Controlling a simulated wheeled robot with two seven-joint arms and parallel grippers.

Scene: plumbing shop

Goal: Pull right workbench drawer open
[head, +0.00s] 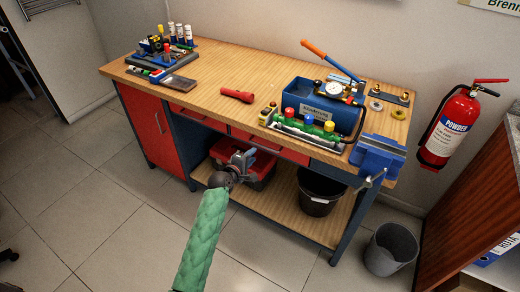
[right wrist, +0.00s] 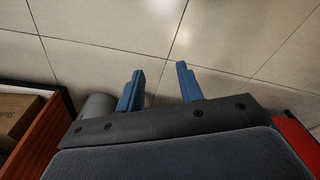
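The workbench (head: 215,75) has two red drawers under its wooden top. The right drawer (head: 285,151) looks closed, its front in line with the bench edge.
The left drawer (head: 195,117) and a red cabinet door (head: 143,122) are to the left. A red toolbox (head: 262,172) and a black bucket (head: 318,197) stand on the lower shelf. A vise (head: 378,155) sits at the right corner. A grey bin (head: 390,250) stands on the floor.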

